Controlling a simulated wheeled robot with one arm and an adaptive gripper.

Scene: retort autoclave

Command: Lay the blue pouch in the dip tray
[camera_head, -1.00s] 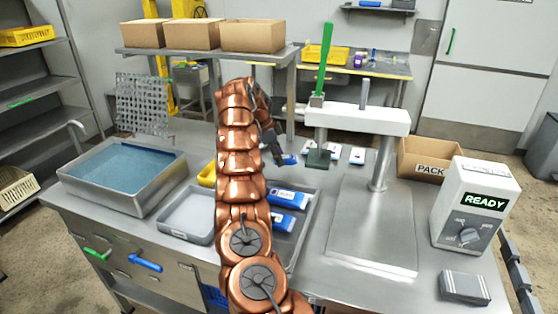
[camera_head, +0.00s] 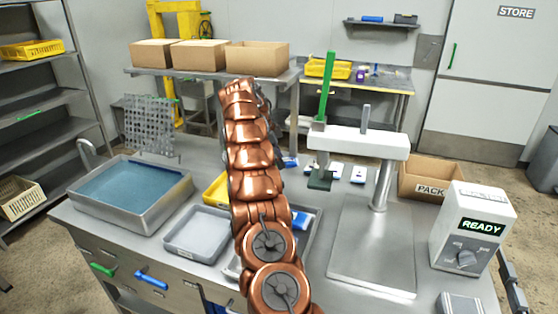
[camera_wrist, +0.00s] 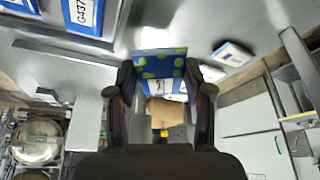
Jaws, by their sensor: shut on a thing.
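My gripper (camera_wrist: 160,105) is shut on a blue pouch (camera_wrist: 160,62) with green spots and a white label, in the wrist view. In the head view my gripper is mostly hidden behind my copper arm, above the table behind the grey trays. A metal basin (camera_head: 103,213) with blue liquid stands at the table's left. A shallow empty grey tray (camera_head: 197,235) stands to its right. I cannot tell from looks alone which is the dip tray. Both are apart from the pouch.
More blue-and-white pouches (camera_head: 307,219) lie in a larger tray partly behind my arm. Several small packs (camera_head: 336,170) lie near a press with a green handle (camera_head: 325,90). A yellow container (camera_head: 216,190), a wire rack (camera_head: 150,125) and a READY control box (camera_head: 474,230) stand on the table.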

